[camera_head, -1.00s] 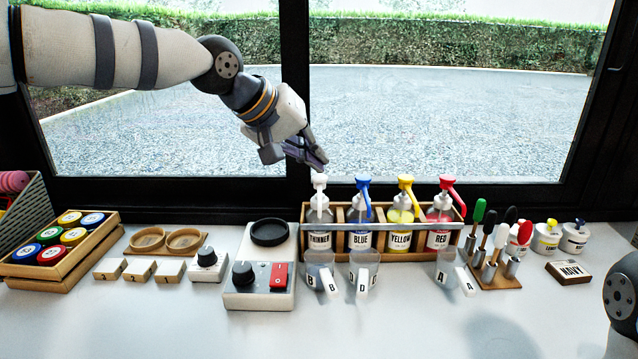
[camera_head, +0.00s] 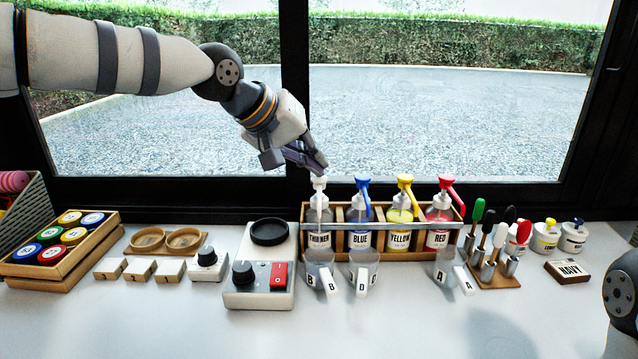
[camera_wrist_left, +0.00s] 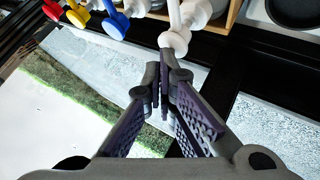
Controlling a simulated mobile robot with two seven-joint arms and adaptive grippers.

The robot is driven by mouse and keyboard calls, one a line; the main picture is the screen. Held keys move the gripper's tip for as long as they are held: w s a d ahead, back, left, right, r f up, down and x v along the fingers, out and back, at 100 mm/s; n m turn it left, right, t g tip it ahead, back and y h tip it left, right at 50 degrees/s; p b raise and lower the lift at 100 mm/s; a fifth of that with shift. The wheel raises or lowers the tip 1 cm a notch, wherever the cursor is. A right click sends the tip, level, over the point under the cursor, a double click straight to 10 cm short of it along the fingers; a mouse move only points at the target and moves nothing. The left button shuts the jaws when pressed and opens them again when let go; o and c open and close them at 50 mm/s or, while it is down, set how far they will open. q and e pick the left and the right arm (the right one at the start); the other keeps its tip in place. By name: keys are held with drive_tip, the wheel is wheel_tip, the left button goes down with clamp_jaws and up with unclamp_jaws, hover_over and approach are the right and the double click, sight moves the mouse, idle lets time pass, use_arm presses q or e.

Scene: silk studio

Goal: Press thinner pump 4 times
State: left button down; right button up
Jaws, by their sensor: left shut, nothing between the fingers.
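The thinner bottle (camera_head: 318,222) has a white pump head (camera_head: 319,183) and stands at the left end of the wooden rack. My left gripper (camera_head: 319,170) is shut and empty, its fingertips right above the white pump head, at or very close to touching it. In the left wrist view the closed fingertips (camera_wrist_left: 165,62) meet the white pump (camera_wrist_left: 174,38). Whether the pump is pressed down is hard to tell. My right gripper is out of view; only part of my right arm shows at the right edge.
Blue (camera_head: 361,226), yellow (camera_head: 400,228) and red (camera_head: 439,225) pump bottles share the rack (camera_head: 455,232). Lettered cups (camera_head: 318,268) stand in front. A scale-like device (camera_head: 262,297) is to the left, a brush stand (camera_head: 493,281) to the right. The front table is clear.

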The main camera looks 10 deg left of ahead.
use_arm(q)
drive_tip(key=shift+f, duration=0.6)
idle(0.3)
drive_tip(key=shift+r, duration=1.4)
drive_tip(key=shift+r, duration=0.1)
wheel_tip(320, 180, up, 6)
drive_tip(key=shift+f, duration=0.1)
